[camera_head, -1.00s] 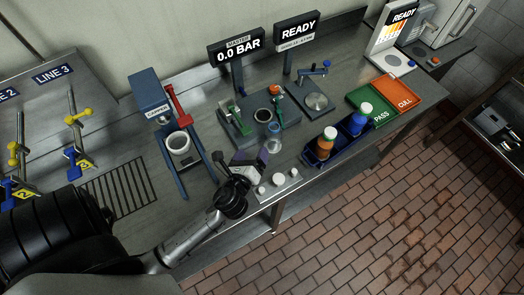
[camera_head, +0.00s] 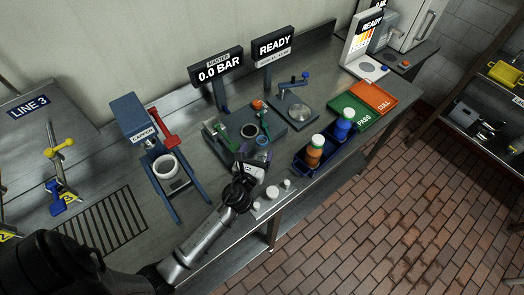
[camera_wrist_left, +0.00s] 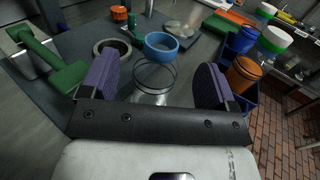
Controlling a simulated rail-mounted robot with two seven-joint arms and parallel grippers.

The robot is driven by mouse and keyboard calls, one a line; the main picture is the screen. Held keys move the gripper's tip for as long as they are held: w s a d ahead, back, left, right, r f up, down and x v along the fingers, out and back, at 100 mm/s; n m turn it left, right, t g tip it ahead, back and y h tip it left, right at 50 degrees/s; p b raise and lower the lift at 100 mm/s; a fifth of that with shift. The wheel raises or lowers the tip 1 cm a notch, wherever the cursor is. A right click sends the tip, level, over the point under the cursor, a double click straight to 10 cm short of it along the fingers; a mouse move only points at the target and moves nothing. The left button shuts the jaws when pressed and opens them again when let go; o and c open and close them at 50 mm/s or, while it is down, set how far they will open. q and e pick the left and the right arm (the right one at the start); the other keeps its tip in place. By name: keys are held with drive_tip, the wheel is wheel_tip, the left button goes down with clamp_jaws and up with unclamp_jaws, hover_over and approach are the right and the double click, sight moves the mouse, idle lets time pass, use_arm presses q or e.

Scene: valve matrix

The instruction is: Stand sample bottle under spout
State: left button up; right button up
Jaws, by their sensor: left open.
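A clear, open-mouthed vessel, seemingly the sample bottle (camera_wrist_left: 154,78), stands between the fingers of my left gripper (camera_wrist_left: 153,88) in the left wrist view. The purple finger pads stand wide apart on either side of it, with gaps visible. In the head view my left gripper (camera_head: 259,160) is at the front of the valve fixture (camera_head: 228,146) and largely hides the bottle. A blue ring (camera_wrist_left: 168,46) lies just beyond the bottle, next to a grey ring (camera_wrist_left: 111,47). I cannot make out the spout clearly. My right gripper is not in view.
A blue rack (camera_head: 300,168) with orange and blue bottles is close on the right. Small white caps (camera_head: 272,191) lie at the front edge. The capper (camera_head: 165,165) stands left.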

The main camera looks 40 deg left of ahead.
sight(260, 145)
use_arm(q)
drive_tip(key=shift+x, duration=2.7)
drive_tip(key=c, duration=1.4)
